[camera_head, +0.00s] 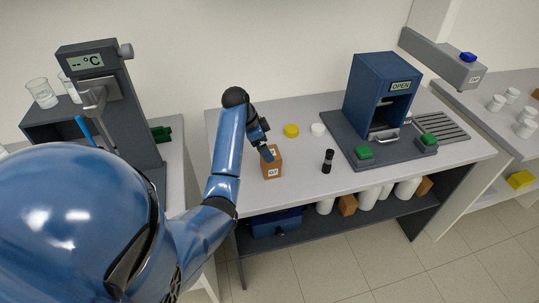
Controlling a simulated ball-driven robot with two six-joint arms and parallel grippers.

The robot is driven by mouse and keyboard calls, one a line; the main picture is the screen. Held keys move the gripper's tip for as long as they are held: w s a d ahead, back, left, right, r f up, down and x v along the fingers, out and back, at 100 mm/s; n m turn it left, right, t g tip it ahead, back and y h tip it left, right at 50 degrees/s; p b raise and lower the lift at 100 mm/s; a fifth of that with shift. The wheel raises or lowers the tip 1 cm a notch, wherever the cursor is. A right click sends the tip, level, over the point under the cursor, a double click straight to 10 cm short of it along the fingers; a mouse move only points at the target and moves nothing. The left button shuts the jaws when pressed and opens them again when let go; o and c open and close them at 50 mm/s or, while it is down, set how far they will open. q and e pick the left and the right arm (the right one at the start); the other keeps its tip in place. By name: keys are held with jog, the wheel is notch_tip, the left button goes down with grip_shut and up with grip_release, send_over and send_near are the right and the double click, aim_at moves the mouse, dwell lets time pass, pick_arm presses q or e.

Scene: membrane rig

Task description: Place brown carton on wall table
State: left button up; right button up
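The brown carton (272,168), a small box with white labels, is at the left part of the wall table (308,184), a light-topped table along the wall. It looks upright and appears to be on or just above the tabletop; I cannot tell which. My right gripper is out of view.
A yellow lid (291,131), a white lid (318,129) and a black cylinder (328,161) stand right of the carton. A blue device (379,92) marked OPEN sits on a dark base with green buttons. Cartons and white containers fill the lower shelf (372,223).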

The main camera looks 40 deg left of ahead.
pick_arm(q)
jog(key=shift+p+v, duration=0.3)
jog(key=shift+v, duration=1.7)
